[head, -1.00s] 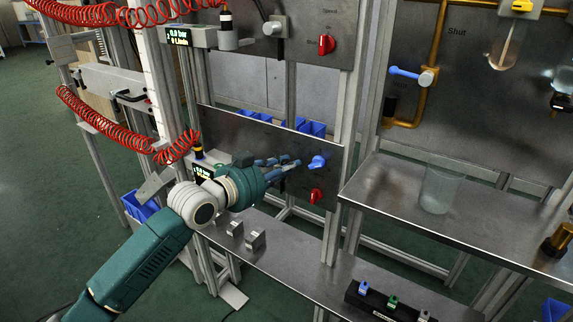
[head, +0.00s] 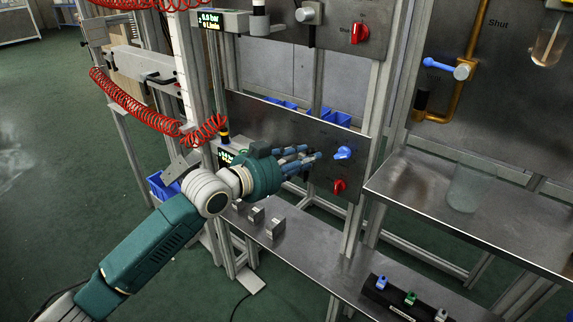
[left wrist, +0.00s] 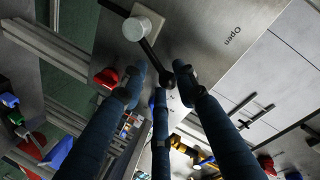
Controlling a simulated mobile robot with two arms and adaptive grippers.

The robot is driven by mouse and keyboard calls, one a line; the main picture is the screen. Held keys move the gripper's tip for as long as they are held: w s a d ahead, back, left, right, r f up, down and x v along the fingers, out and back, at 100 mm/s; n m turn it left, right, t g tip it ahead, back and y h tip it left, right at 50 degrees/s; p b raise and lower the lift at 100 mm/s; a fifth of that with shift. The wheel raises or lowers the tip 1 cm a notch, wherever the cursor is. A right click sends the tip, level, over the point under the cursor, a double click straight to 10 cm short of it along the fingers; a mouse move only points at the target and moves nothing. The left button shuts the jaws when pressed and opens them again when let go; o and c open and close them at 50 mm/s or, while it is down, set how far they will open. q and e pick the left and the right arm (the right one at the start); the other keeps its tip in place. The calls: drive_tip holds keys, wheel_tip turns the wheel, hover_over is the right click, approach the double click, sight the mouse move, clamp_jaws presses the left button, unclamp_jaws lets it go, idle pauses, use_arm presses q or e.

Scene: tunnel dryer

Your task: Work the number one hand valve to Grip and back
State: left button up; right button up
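My left gripper (head: 312,160) is in front of the lower steel panel (head: 290,128), its blue fingers pointing right towards a blue handle (head: 343,153). In the left wrist view, a hand valve has a pale round hub (left wrist: 138,28) and a black lever (left wrist: 156,52) with a dark knob at its end. The gripper's fingers (left wrist: 162,85) are spread apart around the knob end; I cannot tell whether they touch it. The panel beside it reads "Open". No number is readable. My right gripper is not in view.
A red knob (head: 339,187) sits below the blue handle. The upper panel carries another grey-hubbed valve (head: 308,13) and a red knob (head: 360,33). A shelf (head: 310,250) with small metal blocks lies below the gripper. Red coiled hoses (head: 140,112) hang at the left.

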use_arm(q)
drive_tip(key=v, duration=0.9)
drive_tip(key=shift+s+a, duration=0.2)
drive_tip(key=shift+a, duration=0.1)
